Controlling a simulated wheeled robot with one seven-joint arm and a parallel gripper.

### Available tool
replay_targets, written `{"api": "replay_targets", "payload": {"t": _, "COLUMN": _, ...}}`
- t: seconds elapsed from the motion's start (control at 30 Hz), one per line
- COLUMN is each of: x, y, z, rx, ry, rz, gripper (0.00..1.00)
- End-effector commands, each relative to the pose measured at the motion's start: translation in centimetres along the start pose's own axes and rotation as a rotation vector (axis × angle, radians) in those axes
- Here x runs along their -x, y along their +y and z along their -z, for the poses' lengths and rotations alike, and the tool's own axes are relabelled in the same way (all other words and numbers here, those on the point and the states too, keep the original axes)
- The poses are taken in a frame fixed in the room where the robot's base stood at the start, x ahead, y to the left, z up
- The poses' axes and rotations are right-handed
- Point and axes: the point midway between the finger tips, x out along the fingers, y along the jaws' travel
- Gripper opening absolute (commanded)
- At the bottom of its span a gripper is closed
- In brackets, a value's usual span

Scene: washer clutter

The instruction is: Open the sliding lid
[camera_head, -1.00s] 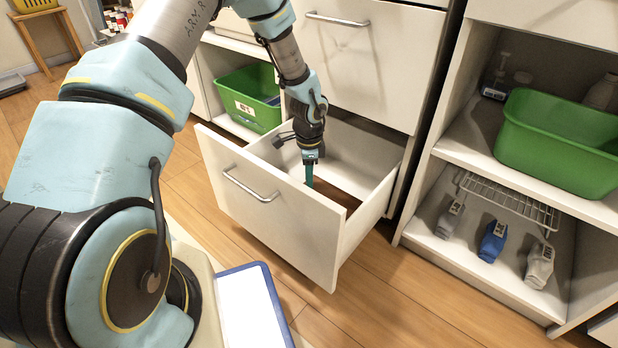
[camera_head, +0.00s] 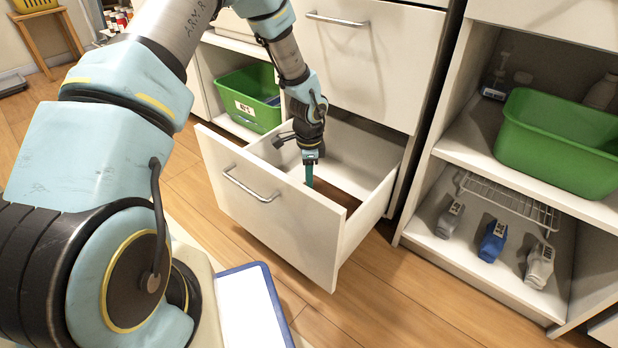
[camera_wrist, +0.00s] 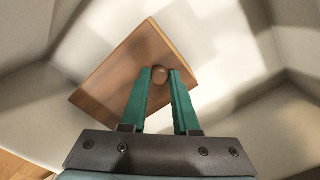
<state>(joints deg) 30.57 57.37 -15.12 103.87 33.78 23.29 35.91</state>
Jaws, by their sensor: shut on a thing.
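A brown wooden box with a lid (camera_wrist: 115,75) lies inside the open white drawer. It sits turned at an angle to the drawer walls. A round wooden knob (camera_wrist: 160,75) stands on the lid near its upper right edge. My gripper (camera_wrist: 160,78) reaches down into the drawer, and its two green fingers are shut on the knob, one on each side. In the head view my gripper (camera_head: 309,176) hangs over the drawer, and part of the brown box (camera_head: 332,190) shows beside it. The drawer front hides the rest of the box there.
The white drawer (camera_head: 265,215) is pulled out, its walls close around my gripper. A closed drawer (camera_head: 370,60) is above it. A green bin (camera_head: 250,98) stands on a shelf at left. Another green bin (camera_head: 560,140) and several bottles (camera_head: 492,241) stand on shelves at right.

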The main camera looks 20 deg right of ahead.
Motion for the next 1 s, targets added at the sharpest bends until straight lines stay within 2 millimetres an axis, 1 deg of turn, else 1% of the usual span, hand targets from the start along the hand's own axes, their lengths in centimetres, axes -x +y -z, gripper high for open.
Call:
{"api": "replay_targets", "payload": {"t": 0.33, "x": 0.0, "y": 0.0, "z": 0.0, "rx": 0.0, "ry": 0.0, "rz": 0.0, "gripper": 0.0}}
{"api": "replay_targets", "payload": {"t": 0.43, "x": 0.2, "y": -0.4, "z": -0.4, "rx": 0.002, "ry": 0.0, "rz": 0.0, "gripper": 0.0}}
{"api": "replay_targets", "payload": {"t": 0.57, "x": 0.6, "y": -2.1, "z": -2.1, "rx": 0.006, "ry": 0.0, "rz": -0.001, "gripper": 0.0}}
{"api": "replay_targets", "payload": {"t": 0.7, "x": 0.6, "y": -4.7, "z": -4.7, "rx": 0.008, "ry": 0.0, "rz": -0.001, "gripper": 0.0}}
{"api": "replay_targets", "payload": {"t": 0.8, "x": 0.4, "y": -6.3, "z": -6.3, "rx": 0.006, "ry": 0.001, "rz": 0.0, "gripper": 0.0}}
{"api": "replay_targets", "payload": {"t": 0.9, "x": 0.2, "y": -7.4, "z": -7.4, "rx": 0.003, "ry": 0.0, "rz": 0.0, "gripper": 0.0}}
{"api": "replay_targets", "payload": {"t": 1.0, "x": 0.1, "y": -7.9, "z": -7.8, "rx": 0.001, "ry": 0.001, "rz": 0.001, "gripper": 0.0}}
